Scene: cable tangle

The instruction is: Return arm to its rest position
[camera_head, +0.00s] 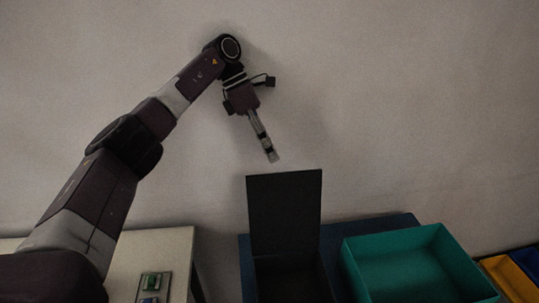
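My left arm comes in from the lower left and is raised in front of the pale wall. Its gripper (268,150) points down and slightly right, in the air above the dark upright panel. The fingers show as one narrow bar seen from the side, so I cannot tell whether they are apart. No object shows at the fingertips. My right arm and gripper are not in view.
A black box with a tall back panel (284,212) stands on a blue surface (400,219). Right of it are a teal bin (452,257) and a yellow bin (507,277). A pale table (150,247) at left carries a small board (152,286).

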